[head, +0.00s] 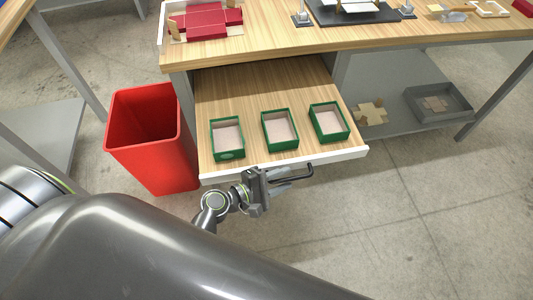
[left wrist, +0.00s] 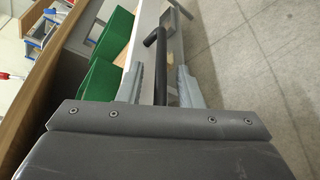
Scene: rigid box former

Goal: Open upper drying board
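The upper drying board (head: 265,85) is a wooden pull-out board with a white front edge (head: 340,156). It stands well out from under the table top. A black bar handle (head: 300,169) is on its front edge and also shows in the left wrist view (left wrist: 160,70). My left gripper (head: 277,180) is at the handle. In the left wrist view its two fingers (left wrist: 160,85) are apart, one on each side of the handle bar, with gaps visible. My right gripper is in neither view.
Three green open boxes (head: 228,155) (head: 279,145) (head: 329,136) stand on the board. A red bin (head: 155,140) stands on the floor close to its left. A grey lower shelf (head: 395,112) holds a grey tray (head: 465,112). Floor in front is clear to the right.

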